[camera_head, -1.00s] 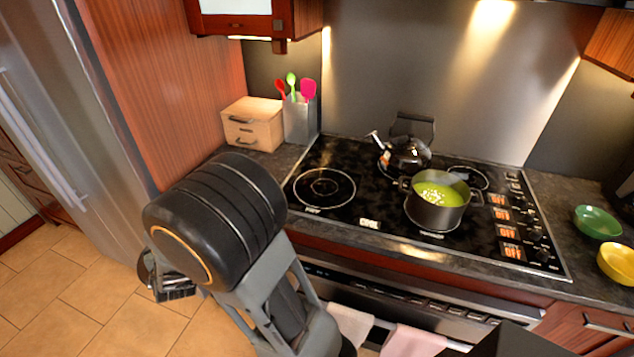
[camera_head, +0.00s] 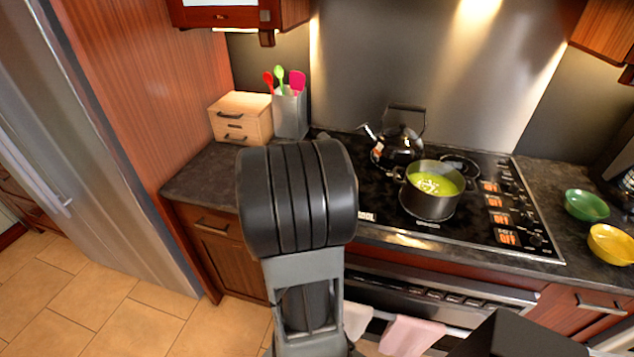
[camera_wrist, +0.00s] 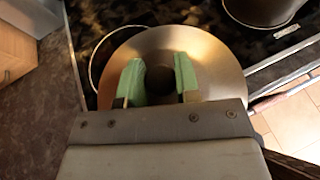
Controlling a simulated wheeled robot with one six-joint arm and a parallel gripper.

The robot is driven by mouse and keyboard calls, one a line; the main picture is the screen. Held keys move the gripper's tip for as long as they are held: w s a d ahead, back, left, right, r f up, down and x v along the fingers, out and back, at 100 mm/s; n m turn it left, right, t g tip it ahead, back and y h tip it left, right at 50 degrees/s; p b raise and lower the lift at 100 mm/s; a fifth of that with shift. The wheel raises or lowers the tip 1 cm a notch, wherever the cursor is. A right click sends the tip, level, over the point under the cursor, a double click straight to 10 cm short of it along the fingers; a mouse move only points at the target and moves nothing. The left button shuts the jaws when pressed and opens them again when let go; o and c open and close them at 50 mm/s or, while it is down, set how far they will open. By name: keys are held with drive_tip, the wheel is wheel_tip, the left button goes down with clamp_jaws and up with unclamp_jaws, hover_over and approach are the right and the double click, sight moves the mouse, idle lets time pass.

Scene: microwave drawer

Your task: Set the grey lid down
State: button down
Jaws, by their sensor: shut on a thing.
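The grey lid (camera_wrist: 215,60) is a round metal disc with a dark knob in its middle, seen from above in the wrist view. My gripper (camera_wrist: 160,80) has its green fingertips shut on either side of the knob. The lid is over the left part of the black cooktop (camera_head: 497,165), covering much of a burner ring. I cannot tell whether the lid touches the glass. In the head view, my arm hides both gripper and lid.
A pot of green soup (camera_head: 433,200) stands uncovered on the cooktop, with a kettle (camera_head: 398,145) behind it. A small wooden drawer box (camera_head: 240,117) and a utensil holder (camera_head: 290,115) stand to the left. Bare dark counter (camera_head: 195,172) lies at the left.

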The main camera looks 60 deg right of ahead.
drive_tip(key=shift+s+d+g, duration=0.25)
drive_tip(key=shift+d+g, duration=0.05)
drive_tip(key=w+d+f+p, duration=0.1)
drive_tip(key=w, duration=0.1)
drive_tip(key=w+d+f, duration=0.1)
drive_tip(key=w, duration=0.2)
drive_tip(key=w+d+f+p, duration=0.1)
drive_tip(key=w+f, duration=0.1)
drive_tip(key=w, duration=0.1)
drive_tip(key=shift+d+p, duration=0.3)
drive_tip(key=shift+d, duration=0.1)
drive_tip(key=w+f, duration=0.1)
drive_tip(key=f, duration=0.1)
drive_tip(key=w+d+f, duration=0.1)
drive_tip(key=w+f, duration=0.1)
drive_tip(key=shift+w+d+f+p, duration=0.1)
drive_tip(key=shift+d+f+p, duration=0.15)
drive_tip(key=shift+p, duration=0.1)
drive_tip(key=shift+w+d+f, duration=0.1)
drive_tip(key=shift+w+f, duration=0.25)
drive_tip(key=shift+f, duration=0.25)
wheel_tip(320, 180, down, 3)
drive_tip(key=shift+w+r+p, duration=0.1)
drive_tip(key=shift+r+p, duration=0.05)
drive_tip(key=shift+p, duration=0.65)
drive_tip(key=shift+f, duration=0.25)
drive_tip(key=shift+f+b, duration=0.2)
drive_tip(key=shift+b, duration=0.1)
drive_tip(key=c, duration=0.8)
unclamp_jaws()
